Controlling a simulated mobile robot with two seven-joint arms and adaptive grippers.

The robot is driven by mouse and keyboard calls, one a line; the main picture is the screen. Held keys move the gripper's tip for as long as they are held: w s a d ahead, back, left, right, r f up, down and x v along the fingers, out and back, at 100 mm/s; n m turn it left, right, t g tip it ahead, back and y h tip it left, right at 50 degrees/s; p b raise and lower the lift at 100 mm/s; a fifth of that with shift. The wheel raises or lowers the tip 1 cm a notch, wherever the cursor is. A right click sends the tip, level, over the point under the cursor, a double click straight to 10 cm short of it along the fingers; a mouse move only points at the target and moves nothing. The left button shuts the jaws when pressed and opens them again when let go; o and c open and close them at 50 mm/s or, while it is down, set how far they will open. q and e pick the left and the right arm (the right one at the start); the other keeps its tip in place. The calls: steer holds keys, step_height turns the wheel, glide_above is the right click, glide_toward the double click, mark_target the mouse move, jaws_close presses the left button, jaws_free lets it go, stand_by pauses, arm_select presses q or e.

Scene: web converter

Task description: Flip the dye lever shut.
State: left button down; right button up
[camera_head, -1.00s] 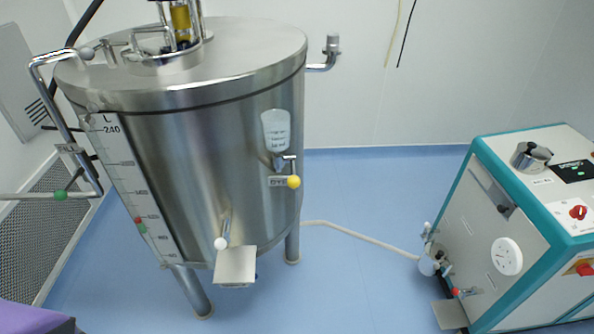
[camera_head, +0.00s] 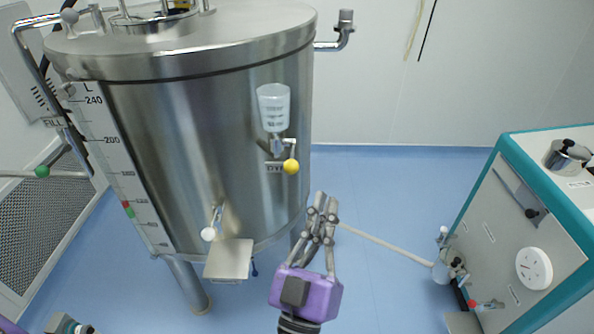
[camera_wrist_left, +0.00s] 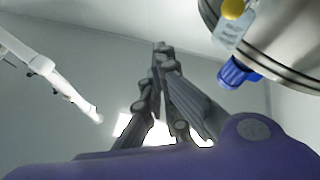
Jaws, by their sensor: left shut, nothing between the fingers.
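The dye lever (camera_head: 291,166) has a yellow ball end that hangs just below its valve on the front of the steel tank (camera_head: 160,150). A clear dye cup (camera_head: 274,105) sits above it. In the left wrist view the yellow ball (camera_wrist_left: 232,8) is at the top edge, beside the cup (camera_wrist_left: 231,38). My left gripper (camera_head: 326,198), with a purple body, is shut and empty, below and right of the ball and apart from it. Its closed fingers (camera_wrist_left: 160,50) fill the middle of the left wrist view.
A white-ball lever (camera_head: 208,234) and a small metal plate (camera_head: 229,260) stick out low on the tank. A teal-edged machine (camera_head: 520,240) stands at the right, joined by a pale hose (camera_head: 385,244). The blue floor between is otherwise open.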

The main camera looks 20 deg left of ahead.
arm_select(q)
steer(key=s+a+n+g+y, duration=0.1)
steer(key=a+n+y, duration=0.3)
steer(key=y, duration=0.5)
steer(key=a+r, duration=0.1)
steer(key=a, duration=0.1)
steer(key=shift+s+a+g, duration=0.3)
steer(key=shift+s+a, duration=0.05)
arm_select(e)
steer(key=shift+w+d+r, duration=0.1)
steer(key=shift+w+r, duration=0.1)
steer(key=shift+r, duration=0.15)
steer(key=shift+s, duration=0.1)
